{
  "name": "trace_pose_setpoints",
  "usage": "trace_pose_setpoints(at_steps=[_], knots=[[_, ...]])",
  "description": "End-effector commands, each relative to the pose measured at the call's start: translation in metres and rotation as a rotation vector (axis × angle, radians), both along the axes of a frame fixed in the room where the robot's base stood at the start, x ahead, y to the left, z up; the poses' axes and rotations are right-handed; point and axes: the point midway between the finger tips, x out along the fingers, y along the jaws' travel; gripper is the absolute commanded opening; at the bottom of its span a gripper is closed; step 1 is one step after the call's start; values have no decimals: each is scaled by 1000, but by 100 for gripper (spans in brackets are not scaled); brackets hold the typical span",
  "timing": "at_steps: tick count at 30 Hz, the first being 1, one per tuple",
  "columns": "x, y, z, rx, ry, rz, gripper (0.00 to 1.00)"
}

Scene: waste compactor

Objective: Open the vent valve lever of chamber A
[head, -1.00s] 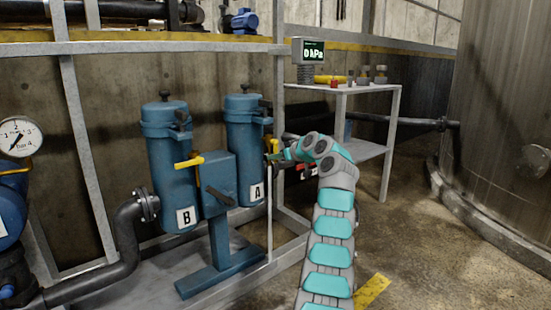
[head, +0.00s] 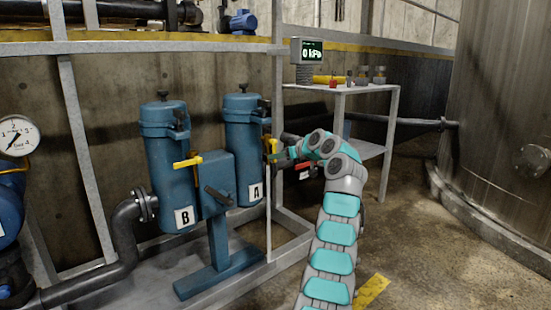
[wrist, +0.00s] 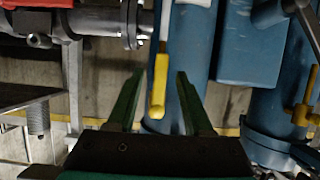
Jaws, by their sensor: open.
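Chamber A (head: 243,140) is a blue canister labelled A, behind and right of chamber B (head: 168,165). A yellow lever (head: 267,143) shows at chamber A's right side, above a thin pale pipe (head: 269,215), partly hidden by my gripper (head: 275,151). In the wrist view, the yellow lever (wrist: 158,90) lies in line with the pale pipe (wrist: 166,25). My gripper (wrist: 160,88) is open, its green fingers on either side of the lever in that picture. I cannot tell whether they touch it. Chamber B's yellow lever (head: 188,162) points sideways.
A blue box with a dark handle (head: 218,197) stands between the chambers. A grey frame post (head: 279,110) rises behind my gripper. A shelf table (head: 345,88) with a 0 kPa display (head: 307,51) stands behind. Floor is clear right of my arm.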

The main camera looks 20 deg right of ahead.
Motion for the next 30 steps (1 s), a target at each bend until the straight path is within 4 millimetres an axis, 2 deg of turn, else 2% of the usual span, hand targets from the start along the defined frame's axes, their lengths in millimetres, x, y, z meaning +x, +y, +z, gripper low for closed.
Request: trace_pose_setpoints(at_steps=[6, 10, 26, 30], knots=[[-28, -10, 12, 0, -1, -2, 51], [-37, -13, 16, -1, 0, 0, 51], [-40, -14, 18, 1, 0, 1, 51], [-39, -13, 27, 42, 13, -2, 51]])
